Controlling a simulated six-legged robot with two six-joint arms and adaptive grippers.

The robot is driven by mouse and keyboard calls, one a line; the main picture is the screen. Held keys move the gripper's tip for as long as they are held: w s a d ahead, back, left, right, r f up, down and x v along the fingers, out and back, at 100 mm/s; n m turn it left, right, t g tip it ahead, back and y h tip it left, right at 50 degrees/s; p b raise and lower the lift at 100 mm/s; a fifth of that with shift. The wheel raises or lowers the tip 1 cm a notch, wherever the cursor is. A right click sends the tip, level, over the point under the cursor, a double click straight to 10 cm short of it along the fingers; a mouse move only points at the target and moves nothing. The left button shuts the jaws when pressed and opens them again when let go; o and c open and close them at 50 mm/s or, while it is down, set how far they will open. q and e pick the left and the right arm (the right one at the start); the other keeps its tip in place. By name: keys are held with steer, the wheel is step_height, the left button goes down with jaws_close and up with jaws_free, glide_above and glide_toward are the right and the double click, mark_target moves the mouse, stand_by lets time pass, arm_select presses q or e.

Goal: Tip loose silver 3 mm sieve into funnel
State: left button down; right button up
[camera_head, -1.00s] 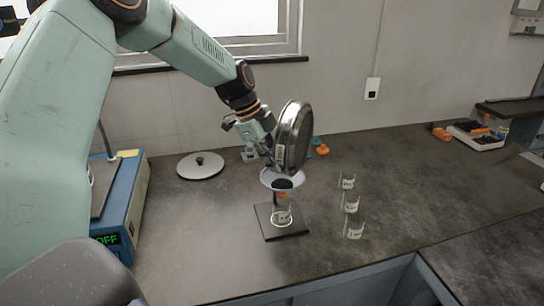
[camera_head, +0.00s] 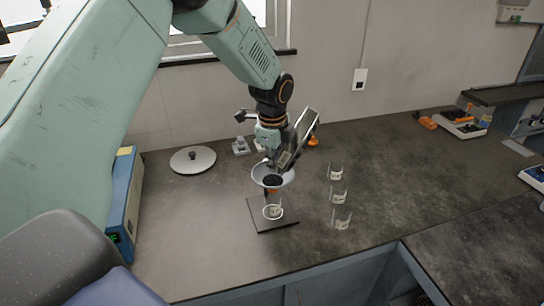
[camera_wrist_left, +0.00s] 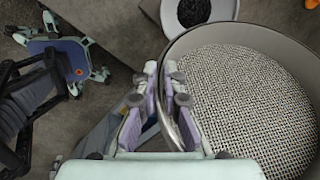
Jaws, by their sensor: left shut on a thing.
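The silver sieve (camera_head: 299,138) is tilted steeply above the funnel in the head view. In the left wrist view its mesh (camera_wrist_left: 250,105) fills the right side and looks bare. My left gripper (camera_wrist_left: 165,105) is shut on the sieve's rim; it also shows in the head view (camera_head: 277,158). The white funnel (camera_head: 259,178) stands below the sieve and holds dark grains, which also show in the left wrist view (camera_wrist_left: 193,12). A clear beaker (camera_head: 273,211) sits under the funnel on a dark stand base (camera_head: 285,223). My right gripper does not show.
Several labelled glass beakers (camera_head: 338,194) stand in a row right of the stand. A round grey lid (camera_head: 193,160) lies at the back left. A blue device (camera_head: 124,207) stands at the left. The counter right of the beakers is largely clear.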

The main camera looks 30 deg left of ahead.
arm_select(q)
steer(key=shift+d+y+p, duration=0.3)
steer(key=shift+y+p, duration=0.15)
steer(key=shift+y, duration=0.15)
steer(key=shift+w+d+f+g+y+b, duration=0.1)
steer(key=shift+d+f+g+y+b, duration=0.3)
steer(key=shift+y, duration=0.5)
steer(key=shift+w+d+r+y+b, duration=0.1)
steer(key=shift+d+y+b, duration=0.25)
steer(key=shift+d+y, duration=0.4)
steer(key=shift+a, duration=0.3)
steer(key=shift+a, duration=0.1)
